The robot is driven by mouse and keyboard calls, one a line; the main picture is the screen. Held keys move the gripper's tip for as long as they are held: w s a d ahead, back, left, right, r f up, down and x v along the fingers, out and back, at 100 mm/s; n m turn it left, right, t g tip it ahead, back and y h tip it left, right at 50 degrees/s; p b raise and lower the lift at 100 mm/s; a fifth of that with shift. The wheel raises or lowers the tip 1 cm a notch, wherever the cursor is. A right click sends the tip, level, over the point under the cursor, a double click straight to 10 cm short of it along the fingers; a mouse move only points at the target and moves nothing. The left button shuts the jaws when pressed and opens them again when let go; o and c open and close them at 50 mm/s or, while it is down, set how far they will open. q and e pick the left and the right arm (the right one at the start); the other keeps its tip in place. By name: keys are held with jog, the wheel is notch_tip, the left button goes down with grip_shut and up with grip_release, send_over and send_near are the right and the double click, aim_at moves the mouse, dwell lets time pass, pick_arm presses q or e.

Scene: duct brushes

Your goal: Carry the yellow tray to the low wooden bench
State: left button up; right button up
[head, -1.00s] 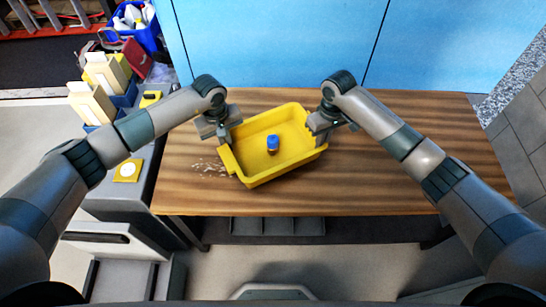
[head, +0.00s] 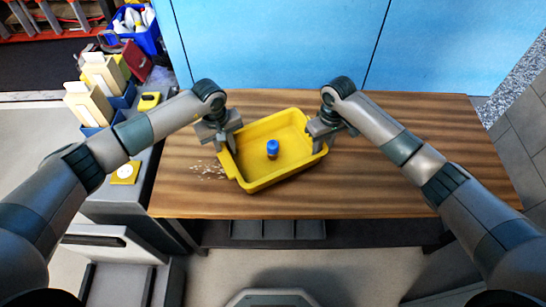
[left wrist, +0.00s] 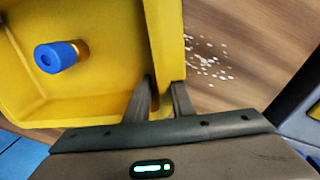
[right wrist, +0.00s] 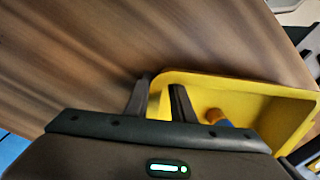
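The tray also shows in the left wrist view (left wrist: 90,108) and the right wrist view (right wrist: 240,90). My left gripper (head: 226,148) is shut on the tray's left wall, one finger inside and one outside. My right gripper (head: 318,138) is shut on the tray's wall near its right corner, also with a finger on each side. I cannot tell whether the tray's underside touches the table. No separate low bench can be made out.
The wooden table (head: 400,180) is clear to the right of the tray. Pale specks (head: 208,170) lie on it at left. A grey cabinet (head: 110,205) with boxes (head: 92,105) stands at the left. Blue panels (head: 280,45) rise behind the table.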

pick_arm(q)
notch_tip(320, 180, up, 12)
jog(key=shift+s+a+f, duration=0.2)
jog(key=shift+a, duration=0.1)
dwell(0.5)
pick_arm(e)
notch_tip(320, 180, up, 12)
jog(key=shift+w+d, duration=0.15)
jog(key=shift+d, duration=0.15)
dwell(0.3)
dwell(0.5)
